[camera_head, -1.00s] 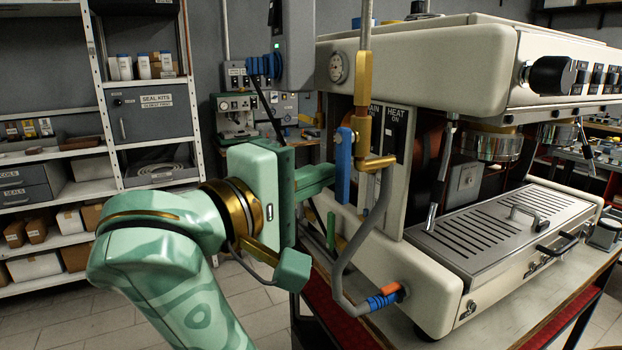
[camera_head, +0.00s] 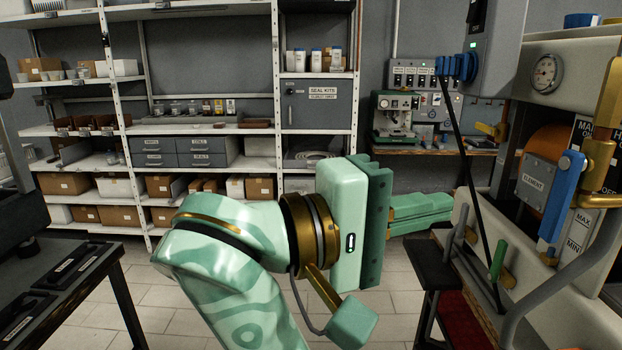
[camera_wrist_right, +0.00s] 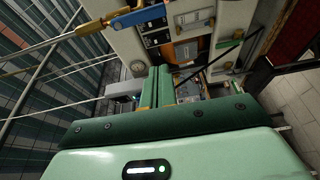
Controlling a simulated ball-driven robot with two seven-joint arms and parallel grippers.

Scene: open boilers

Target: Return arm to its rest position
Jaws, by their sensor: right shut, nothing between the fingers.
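My right arm, in mottled mint green, rises from the bottom of the head view. Its gripper (camera_head: 422,212) points right, toward the espresso machine (camera_head: 560,75), with its fingers together and nothing between them. In the right wrist view the green fingers (camera_wrist_right: 157,85) also lie side by side and empty. The fingers appear apart from the blue-handled valve (camera_head: 562,195) and the green lever (camera_head: 498,260) at the machine's side. My left gripper is out of view.
A shelving unit (camera_head: 140,130) with boxes and grey drawers stands along the back wall. A dark bench (camera_head: 75,270) is at the left. A smaller green machine (camera_head: 395,115) stands at the back. Tiled floor is open between.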

